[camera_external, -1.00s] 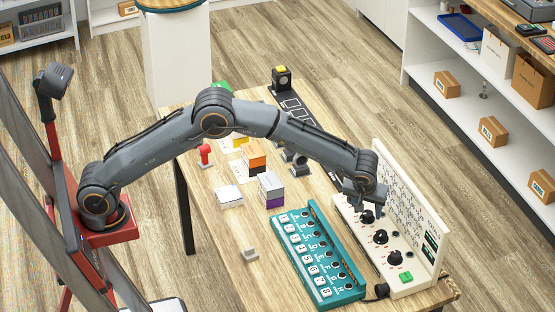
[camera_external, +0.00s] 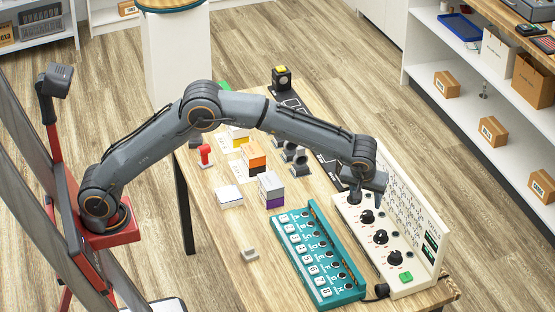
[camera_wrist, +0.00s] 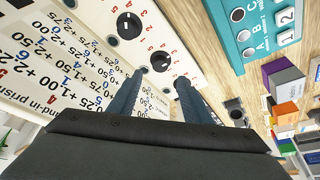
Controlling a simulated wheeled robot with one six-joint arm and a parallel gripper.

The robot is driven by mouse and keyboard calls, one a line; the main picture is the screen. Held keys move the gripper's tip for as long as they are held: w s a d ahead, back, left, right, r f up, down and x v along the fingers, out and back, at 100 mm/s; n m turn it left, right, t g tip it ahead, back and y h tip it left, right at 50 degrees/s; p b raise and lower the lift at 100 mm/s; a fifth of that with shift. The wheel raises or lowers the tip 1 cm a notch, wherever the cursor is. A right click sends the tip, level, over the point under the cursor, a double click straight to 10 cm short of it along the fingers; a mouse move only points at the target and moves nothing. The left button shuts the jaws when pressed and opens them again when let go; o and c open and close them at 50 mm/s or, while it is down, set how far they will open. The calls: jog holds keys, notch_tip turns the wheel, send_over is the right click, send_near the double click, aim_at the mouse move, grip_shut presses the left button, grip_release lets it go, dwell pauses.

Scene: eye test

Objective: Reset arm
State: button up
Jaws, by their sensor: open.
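My gripper (camera_external: 357,194) is open, at the far end of the white control panel (camera_external: 407,287) in the external view. In the wrist view my gripper's two fingers (camera_wrist: 161,78) are apart and point at the panel. A black knob (camera_wrist: 160,62) shows just beyond the gap between the fingertips. I cannot tell whether they touch it. Another black knob (camera_wrist: 128,25) is farther along the panel. Nothing visible is held. My arm is bent in a high arch over the table.
A teal panel (camera_external: 318,258) with numbered keys lies left of the white panel. Coloured boxes (camera_external: 271,188), a red stamp-like item (camera_external: 205,154) and dark items (camera_external: 294,156) stand on the wooden table (camera_external: 222,247). Shelves (camera_external: 470,120) stand at the right. The table's front left is mostly clear.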

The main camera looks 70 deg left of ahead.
jog(key=s+a+m+g+h+p, duration=0.1)
jog(key=s+a+m, duration=0.2)
jog(key=s+a, duration=0.55)
jog(key=s+a+m+g+h+p, duration=0.15)
jog(key=s+a, duration=0.35)
jog(key=s, duration=0.7)
jog(key=s+a+f+m, duration=0.1)
jog(key=s+a+m, duration=0.1)
jog(key=s, duration=0.9)
jog(key=s+a+f+m, duration=0.2)
jog(key=s+a, duration=0.1)
jog(key=s, duration=0.9)
jog(key=shift+a+f+g, duration=0.3)
jog(key=shift+g, duration=0.05)
jog(key=shift+m+h, duration=0.25)
